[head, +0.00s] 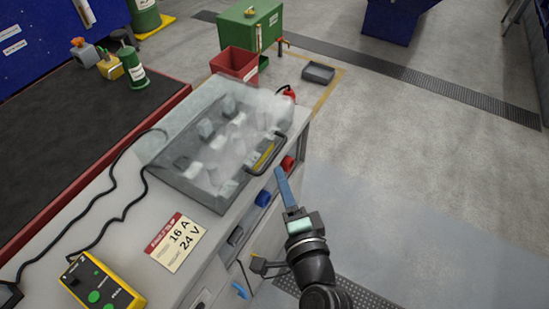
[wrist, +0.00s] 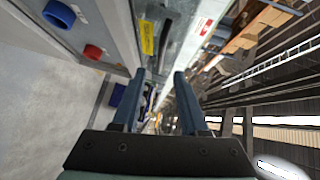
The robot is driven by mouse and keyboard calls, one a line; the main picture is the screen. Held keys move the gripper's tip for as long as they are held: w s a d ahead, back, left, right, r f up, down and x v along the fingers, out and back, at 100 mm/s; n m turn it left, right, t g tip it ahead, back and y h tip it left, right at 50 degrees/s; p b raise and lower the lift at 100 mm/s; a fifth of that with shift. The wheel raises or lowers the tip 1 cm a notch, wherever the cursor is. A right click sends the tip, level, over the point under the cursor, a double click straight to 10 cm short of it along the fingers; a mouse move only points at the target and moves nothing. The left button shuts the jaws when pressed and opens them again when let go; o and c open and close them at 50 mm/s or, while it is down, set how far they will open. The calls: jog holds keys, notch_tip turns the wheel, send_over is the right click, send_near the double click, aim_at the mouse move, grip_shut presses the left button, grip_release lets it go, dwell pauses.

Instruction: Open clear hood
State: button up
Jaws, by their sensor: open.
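The clear hood (head: 232,165) is a see-through cover lying over grey parts on the bench top in the head view, and it looks closed. A dark bar handle (head: 281,152) with a yellow label (head: 264,157) is at its right front edge. My gripper (head: 281,176) is in front of the bench's front face, close to the handle but apart from it. In the wrist view my gripper (wrist: 158,82) has its two blue fingers spread with nothing between them. The yellow label (wrist: 147,38) and dark handle (wrist: 165,42) show beyond the fingertips.
A blue socket (wrist: 58,14) and a red socket (wrist: 93,52) stick out of the bench front near my fingers. A yellow meter box (head: 103,285) with cables and a 16 A 24 V card (head: 176,243) lie on the bench. Floor to the right is free.

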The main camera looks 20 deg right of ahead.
jog(key=w, duration=0.4)
jog(key=w+f, duration=0.1)
jog(key=w, duration=0.1)
jog(key=shift+w+d, duration=0.4)
grip_shut()
dwell(1.1)
